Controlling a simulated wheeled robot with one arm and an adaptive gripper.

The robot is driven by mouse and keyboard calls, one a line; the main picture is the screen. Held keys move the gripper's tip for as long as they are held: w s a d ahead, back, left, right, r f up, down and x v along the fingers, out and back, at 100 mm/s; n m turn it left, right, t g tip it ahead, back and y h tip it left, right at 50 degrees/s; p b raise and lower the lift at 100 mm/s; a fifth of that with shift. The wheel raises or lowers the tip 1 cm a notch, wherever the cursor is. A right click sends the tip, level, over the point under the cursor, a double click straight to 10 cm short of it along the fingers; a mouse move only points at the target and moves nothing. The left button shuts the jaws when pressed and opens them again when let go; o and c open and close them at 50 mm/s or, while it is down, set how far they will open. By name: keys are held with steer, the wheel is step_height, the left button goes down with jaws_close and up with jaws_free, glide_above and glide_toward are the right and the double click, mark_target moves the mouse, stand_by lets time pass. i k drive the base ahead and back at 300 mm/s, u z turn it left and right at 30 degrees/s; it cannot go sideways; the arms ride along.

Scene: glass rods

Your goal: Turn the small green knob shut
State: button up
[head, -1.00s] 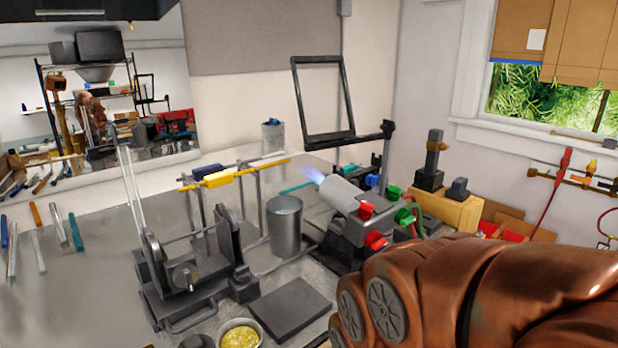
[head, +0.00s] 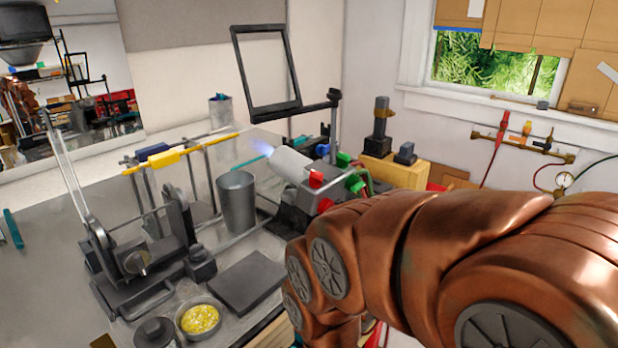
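A grey bench torch (head: 292,166) on the table burns with a blue flame at its left end. Red and green knobs sit on its right side. One green knob (head: 344,159) is at the upper right of the torch body, and another green knob (head: 355,182) is lower, close to the hoses. A red knob (head: 316,179) is on the front, and a second red one (head: 325,204) is below it, close to my arm. I cannot tell which green knob is the small one. My copper-coloured arm fills the lower right, and my gripper is not visible.
A black frame (head: 240,75) stands behind the torch. A metal cylinder (head: 237,200), a rod stand (head: 112,262) and a bowl of yellow bits (head: 201,318) are to the left. A wooden block (head: 405,173) is right of the torch.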

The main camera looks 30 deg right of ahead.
mark_target(342, 160)
steer(key=u, duration=0.05)
steer(key=k, duration=0.15)
steer(key=i, duration=0.15)
steer(key=z, duration=0.9)
